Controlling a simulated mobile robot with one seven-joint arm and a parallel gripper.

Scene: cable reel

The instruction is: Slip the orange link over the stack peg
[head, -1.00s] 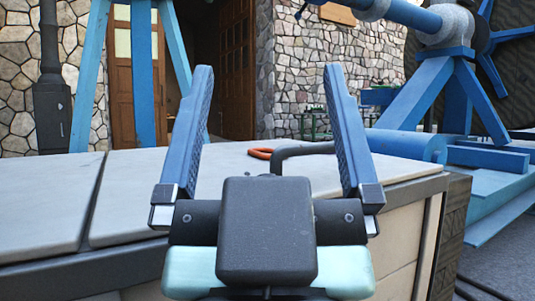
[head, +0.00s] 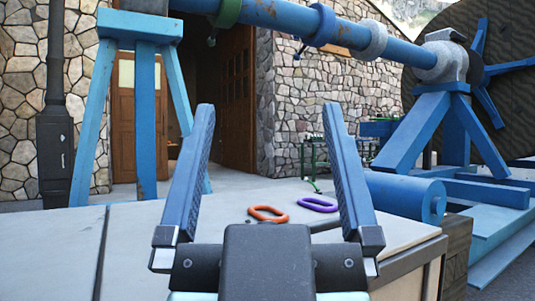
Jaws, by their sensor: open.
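The orange link (head: 268,214) is an open oval ring lying flat on the pale top of the crate-like bench (head: 150,235). A purple link (head: 317,204) lies just right of it and slightly farther back. My gripper (head: 270,112) is open and empty, its two blue fingers pointing up and spread wide in the picture. Both links show between the fingers, beyond the dark gripper body, and neither is touched. I cannot make out the stack peg. Part of a dark grey bar shows behind the gripper body at right, mostly hidden.
A blue trestle (head: 145,110) stands at left, next to a dark post (head: 55,130). A long blue shaft (head: 370,38) runs overhead to a large reel (head: 495,90) on a blue stand at right. The bench top left of the gripper is clear.

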